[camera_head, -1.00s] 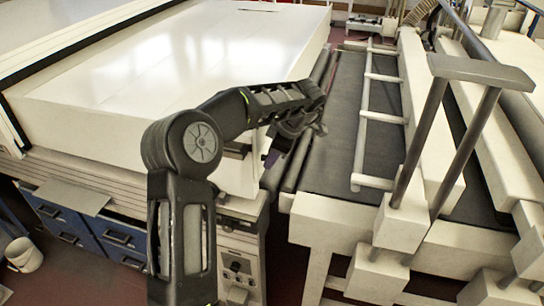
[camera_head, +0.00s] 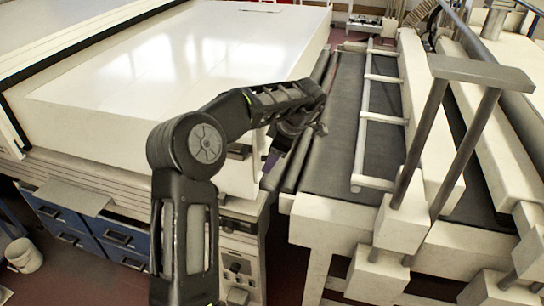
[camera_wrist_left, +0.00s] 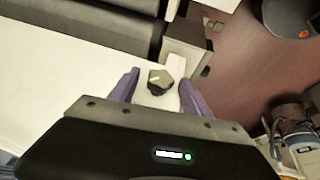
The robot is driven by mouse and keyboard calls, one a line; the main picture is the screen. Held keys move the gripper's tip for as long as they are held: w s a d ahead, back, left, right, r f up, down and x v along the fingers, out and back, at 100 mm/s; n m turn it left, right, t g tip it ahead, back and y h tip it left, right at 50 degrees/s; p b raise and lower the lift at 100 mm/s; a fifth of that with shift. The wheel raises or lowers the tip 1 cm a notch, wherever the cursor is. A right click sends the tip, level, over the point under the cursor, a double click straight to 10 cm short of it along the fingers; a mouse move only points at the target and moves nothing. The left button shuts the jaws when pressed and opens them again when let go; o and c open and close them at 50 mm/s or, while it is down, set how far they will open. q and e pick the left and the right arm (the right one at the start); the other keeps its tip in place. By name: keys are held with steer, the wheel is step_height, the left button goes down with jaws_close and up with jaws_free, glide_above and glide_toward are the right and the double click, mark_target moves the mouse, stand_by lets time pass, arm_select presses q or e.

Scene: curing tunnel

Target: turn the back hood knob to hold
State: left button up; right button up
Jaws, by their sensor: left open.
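The hood knob (camera_wrist_left: 160,82) is a small dark faceted knob with a paler top and a light mark. It sits on a white panel in the left wrist view. My left gripper (camera_wrist_left: 158,88) is open, with one purple finger on each side of the knob. Gaps show between the fingers and the knob, and I cannot tell how far off the panel the fingertips are. In the head view my left gripper (camera_head: 271,160) is at the right end of the big white hood (camera_head: 190,60), and the knob is hidden there. My right gripper is not in view.
A dark conveyor belt (camera_head: 335,140) with a white rail frame (camera_head: 365,125) runs right of the hood. Blue drawers (camera_head: 120,236) and a white bucket (camera_head: 24,256) are at the lower left.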

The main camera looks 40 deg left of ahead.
arm_select(q)
steer(key=v, duration=0.7)
steer(key=shift+d+r, duration=0.2)
steer(key=shift+r, duration=0.15)
stand_by(0.7)
